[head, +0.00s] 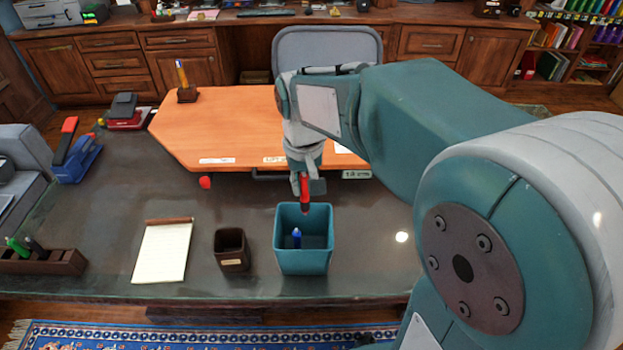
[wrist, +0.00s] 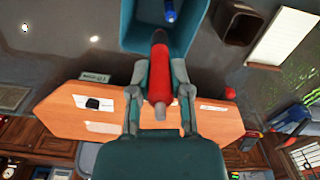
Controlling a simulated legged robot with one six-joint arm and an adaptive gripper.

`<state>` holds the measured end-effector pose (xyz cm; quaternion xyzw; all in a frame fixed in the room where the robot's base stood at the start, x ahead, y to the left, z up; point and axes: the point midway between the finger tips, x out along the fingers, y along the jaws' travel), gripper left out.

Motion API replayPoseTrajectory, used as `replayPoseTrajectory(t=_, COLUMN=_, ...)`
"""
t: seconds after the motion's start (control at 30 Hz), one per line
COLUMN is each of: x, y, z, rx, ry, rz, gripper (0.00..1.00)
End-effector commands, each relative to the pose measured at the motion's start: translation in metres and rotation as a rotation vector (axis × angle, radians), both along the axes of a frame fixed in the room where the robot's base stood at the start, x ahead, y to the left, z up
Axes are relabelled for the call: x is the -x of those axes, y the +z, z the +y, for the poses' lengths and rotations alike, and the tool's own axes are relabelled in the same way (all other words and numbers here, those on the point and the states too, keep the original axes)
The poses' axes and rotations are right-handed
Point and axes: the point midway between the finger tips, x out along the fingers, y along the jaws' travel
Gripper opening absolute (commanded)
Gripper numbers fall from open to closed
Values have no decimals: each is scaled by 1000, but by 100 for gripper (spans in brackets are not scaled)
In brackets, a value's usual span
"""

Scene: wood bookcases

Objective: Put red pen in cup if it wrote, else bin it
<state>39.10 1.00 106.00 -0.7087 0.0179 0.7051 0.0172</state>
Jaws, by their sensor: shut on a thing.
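My gripper (head: 303,168) is shut on the red pen (head: 304,190) and holds it upright, tip down, above the far part of the teal bin (head: 288,262). In the wrist view the red pen (wrist: 160,75) sits between both fingers, its far end reaching over the teal bin (wrist: 137,35). A blue pen (head: 296,237) stands inside the bin. The small dark brown cup (head: 231,262) stands just left of the bin and looks empty. The notepad (head: 163,250) lies left of the cup; its page shows only faint lines, and I cannot make out any pen mark.
A wooden holder (head: 45,262) with green and black pens stands at the left edge. A red round object (head: 205,182) lies by the orange board (head: 215,120). A blue stapler-like tool (head: 76,158) stands at the back left. The desk right of the bin is clear.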

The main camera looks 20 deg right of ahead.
Motion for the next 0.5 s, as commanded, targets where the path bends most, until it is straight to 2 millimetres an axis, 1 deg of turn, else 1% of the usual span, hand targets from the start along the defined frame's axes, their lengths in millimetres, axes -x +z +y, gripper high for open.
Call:
replayPoseTrajectory(t=0.1, x=0, y=-11, z=-8, rx=-7, ry=-3, rz=3, gripper=0)
replayPoseTrajectory(t=0.23, x=0, y=-22, z=-12, rx=-11, ry=-4, rz=2, gripper=0)
replayPoseTrajectory(t=0.5, x=0, y=-46, z=-8, rx=-7, ry=-4, rz=3, gripper=0)
